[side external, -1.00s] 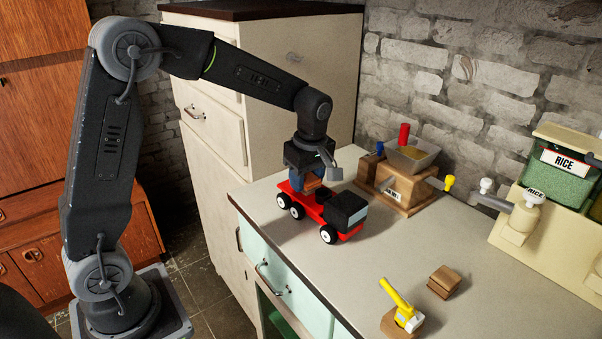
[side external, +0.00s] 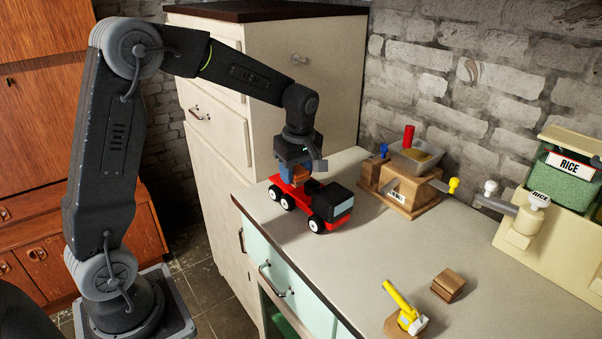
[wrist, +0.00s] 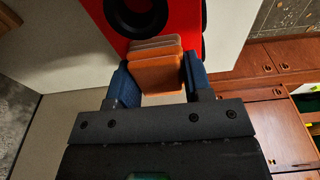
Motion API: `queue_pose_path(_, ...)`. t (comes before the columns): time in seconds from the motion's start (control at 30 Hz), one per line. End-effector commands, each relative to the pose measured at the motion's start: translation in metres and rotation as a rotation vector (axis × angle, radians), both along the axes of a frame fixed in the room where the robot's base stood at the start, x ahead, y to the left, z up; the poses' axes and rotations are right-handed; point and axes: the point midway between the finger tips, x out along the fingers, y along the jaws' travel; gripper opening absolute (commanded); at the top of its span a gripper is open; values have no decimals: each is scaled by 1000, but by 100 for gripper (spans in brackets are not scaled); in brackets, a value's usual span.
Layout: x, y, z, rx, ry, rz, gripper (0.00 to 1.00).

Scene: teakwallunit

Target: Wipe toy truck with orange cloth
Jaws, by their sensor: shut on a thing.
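The toy truck (side external: 326,219) has a red bed, a black cab and white-hubbed wheels. It stands upright on the counter near its left edge in the side view. My gripper (side external: 297,178) points down over the truck's red bed. In the wrist view, the blue fingers of my gripper (wrist: 158,85) are shut on the folded orange cloth (wrist: 157,72), a thick block with paler layers on one side. The cloth is against or just over the red bed (wrist: 174,18); exact contact is hard to tell. In the side view the fingers partly hide the cloth (side external: 300,174).
A wooden grinder (side external: 405,190) with a grey bowl stands behind the truck. A yellow-handled toy (side external: 401,301) and a small wooden block (side external: 448,283) are at the front. A cream rice dispenser (side external: 525,226) is at right. The counter's middle (side external: 390,247) is clear.

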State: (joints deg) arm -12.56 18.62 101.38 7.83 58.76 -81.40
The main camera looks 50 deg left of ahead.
Motion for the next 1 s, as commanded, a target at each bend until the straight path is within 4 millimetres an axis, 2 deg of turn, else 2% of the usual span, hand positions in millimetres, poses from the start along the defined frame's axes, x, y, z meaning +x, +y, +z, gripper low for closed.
queue_pose_path(0.23, -2, 20, 1, 0, 1, 1, 27)
queue_pose_path(0.57, -1, 21, 3, 0, -2, 0, 27)
queue_pose_path(1.0, -1, 21, 42, 1, -4, 0, 27)
